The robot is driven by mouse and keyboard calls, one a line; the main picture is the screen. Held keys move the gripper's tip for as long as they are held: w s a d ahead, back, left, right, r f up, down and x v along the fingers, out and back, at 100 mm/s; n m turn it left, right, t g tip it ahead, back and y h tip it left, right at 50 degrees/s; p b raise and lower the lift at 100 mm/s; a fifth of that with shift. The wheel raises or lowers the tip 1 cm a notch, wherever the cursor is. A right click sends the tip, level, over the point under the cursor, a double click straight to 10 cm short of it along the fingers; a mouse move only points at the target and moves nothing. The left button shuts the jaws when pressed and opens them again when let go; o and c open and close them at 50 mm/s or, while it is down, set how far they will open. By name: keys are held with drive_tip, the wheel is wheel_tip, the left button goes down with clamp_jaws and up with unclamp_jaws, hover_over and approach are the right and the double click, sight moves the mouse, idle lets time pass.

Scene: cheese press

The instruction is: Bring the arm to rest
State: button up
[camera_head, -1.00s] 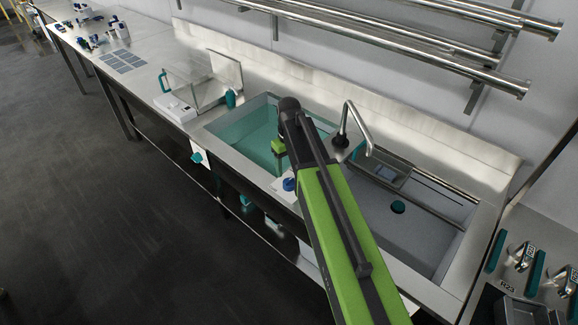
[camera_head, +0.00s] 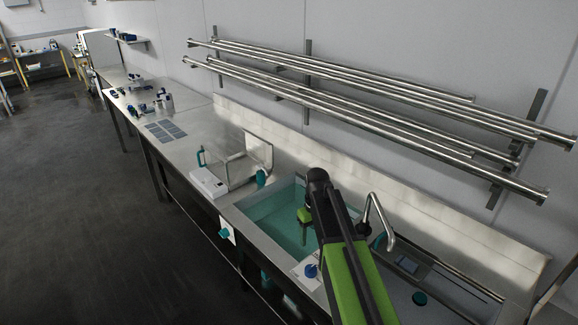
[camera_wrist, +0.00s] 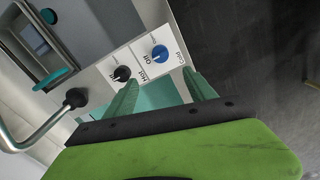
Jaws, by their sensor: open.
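My green arm reaches up from the lower right in the head view and bends at a black joint above the sink. My gripper (camera_head: 306,224) hangs below that joint over the sink's front part, mostly hidden behind the arm. In the wrist view my gripper (camera_wrist: 163,88) shows two teal fingers well apart with nothing between them. A white panel with a blue cold knob (camera_wrist: 160,52) and a black hot knob (camera_wrist: 121,73) lies beyond the fingertips, apart from them.
The water-filled sink (camera_head: 270,215) is under my arm. A curved metal faucet (camera_head: 378,215) stands close on its right. Steel pipes (camera_head: 380,115) run along the wall above. The dark floor (camera_head: 90,220) at left is clear.

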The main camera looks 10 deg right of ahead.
drive_tip(key=s+f+m+b, duration=0.2)
drive_tip(key=s, duration=0.5)
drive_tip(key=s+f+m+b, duration=0.2)
drive_tip(key=s+f+b, duration=0.1)
drive_tip(key=s, duration=0.5)
drive_tip(key=shift+f, duration=0.15)
